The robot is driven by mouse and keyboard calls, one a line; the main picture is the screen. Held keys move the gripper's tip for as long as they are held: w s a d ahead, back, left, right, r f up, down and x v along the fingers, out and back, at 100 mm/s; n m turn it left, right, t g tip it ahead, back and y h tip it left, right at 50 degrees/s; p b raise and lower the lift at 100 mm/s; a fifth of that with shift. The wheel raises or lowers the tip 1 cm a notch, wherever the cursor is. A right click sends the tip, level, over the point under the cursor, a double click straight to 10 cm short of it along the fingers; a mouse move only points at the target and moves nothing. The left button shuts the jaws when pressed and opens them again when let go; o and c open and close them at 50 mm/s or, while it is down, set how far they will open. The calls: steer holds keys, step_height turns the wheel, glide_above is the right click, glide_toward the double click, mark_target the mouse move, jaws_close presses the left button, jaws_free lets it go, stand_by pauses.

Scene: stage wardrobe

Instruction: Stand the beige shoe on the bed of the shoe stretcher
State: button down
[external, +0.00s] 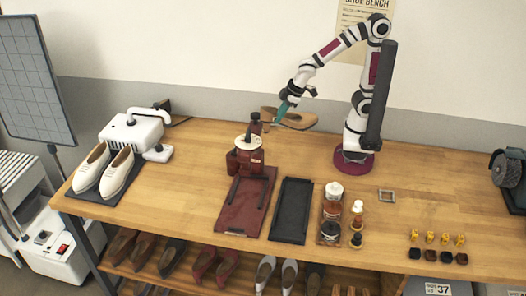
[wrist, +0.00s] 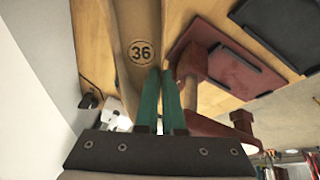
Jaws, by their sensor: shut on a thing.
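The beige shoe (external: 298,120) is in my gripper (external: 283,108), in the air over the back of the bench. It lies behind and a little right of the shoe stretcher. In the wrist view its tan inside, marked 36 (wrist: 140,52), fills the upper middle, and the teal fingers (wrist: 160,95) are shut on its wall. The dark red shoe stretcher (external: 246,163) has a flat bed (external: 238,218) with black rails at the front and a white round top on its block. The bed is empty. Part of the stretcher shows right of the fingers in the wrist view (wrist: 230,72).
A black tray (external: 291,211) lies right of the bed, then a rack of jars (external: 331,215). A pair of cream shoes (external: 103,170) stands on a dark mat at left near a white machine (external: 132,132). Small yellow and dark pieces (external: 437,240) lie at right.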

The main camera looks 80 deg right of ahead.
steer(key=s+a+f+n+y, duration=0.1)
steer(key=s+a+f+n, duration=0.2)
steer(key=f, duration=0.2)
steer(key=s+a+r+n+g+y, duration=0.1)
steer(key=a+n, duration=0.4)
steer(key=a, duration=0.4)
steer(key=s+a+r+n+g+y, duration=0.1)
steer(key=s+a+n+g+y, duration=0.1)
steer(key=a+n, duration=0.3)
steer(key=a, duration=0.3)
steer(key=shift+s+a+r+n, duration=0.25)
steer(key=shift+a+r+n, duration=0.05)
steer(key=shift+a+r, duration=0.1)
steer(key=s+a+f, duration=0.2)
steer(key=a+f, duration=0.1)
steer(key=s+a+f, duration=0.2)
steer(key=a+f, duration=0.1)
steer(key=f, duration=0.1)
steer(key=s+a+f, duration=0.2)
steer(key=a+f, duration=0.1)
steer(key=shift+s+a+f, duration=0.15)
steer(key=shift+a+f, duration=0.2)
steer(key=c, duration=1)
jaws_free()
steer(key=shift+c, duration=0.2)
steer(key=shift+f, duration=0.1)
